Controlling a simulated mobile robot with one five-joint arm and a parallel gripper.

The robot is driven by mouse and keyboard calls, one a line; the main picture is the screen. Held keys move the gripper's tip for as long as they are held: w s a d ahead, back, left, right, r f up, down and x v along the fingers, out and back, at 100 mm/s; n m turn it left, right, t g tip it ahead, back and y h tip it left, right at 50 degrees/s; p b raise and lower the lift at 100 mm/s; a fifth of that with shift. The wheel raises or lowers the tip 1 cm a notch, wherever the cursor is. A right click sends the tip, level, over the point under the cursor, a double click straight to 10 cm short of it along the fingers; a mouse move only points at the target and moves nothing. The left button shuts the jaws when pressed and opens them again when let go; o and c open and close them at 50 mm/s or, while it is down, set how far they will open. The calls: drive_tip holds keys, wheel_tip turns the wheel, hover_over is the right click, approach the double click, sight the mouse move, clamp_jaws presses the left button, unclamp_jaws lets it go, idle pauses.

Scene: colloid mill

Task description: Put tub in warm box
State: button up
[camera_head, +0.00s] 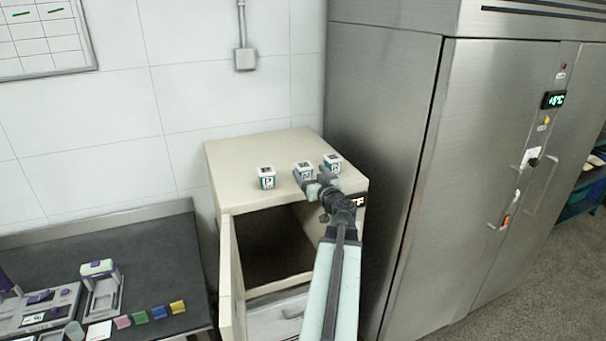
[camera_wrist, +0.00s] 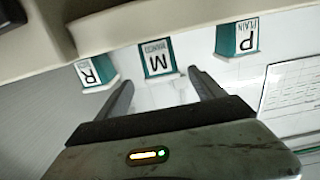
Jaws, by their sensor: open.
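Three small white and teal tubs stand in a row on top of a beige cabinet, which looks like the warm box (camera_head: 235,150). They are the P "plain" tub (camera_head: 266,178), the M tub (camera_head: 303,171) in the middle and the R tub (camera_head: 332,162). The box's door (camera_head: 232,275) stands open at the left, showing a dark inside. My gripper (camera_head: 314,184) is open at the M tub. In the wrist view, which is upside down, the M tub (camera_wrist: 159,57) lies between and just beyond the fingertips. The R tub (camera_wrist: 96,72) and P tub (camera_wrist: 237,40) flank it.
A tall steel fridge (camera_head: 400,130) stands close at the box's right. A dark bench (camera_head: 160,250) at the left holds a device (camera_head: 100,285) and several coloured blocks (camera_head: 158,313). A drawer front (camera_head: 280,315) lies below the opening. The top's front left is clear.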

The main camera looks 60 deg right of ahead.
sight(303, 168)
drive_tip(key=x, duration=0.5)
drive_tip(key=shift+w+f+b, duration=0.4)
drive_tip(key=shift+s, duration=0.1)
clamp_jaws()
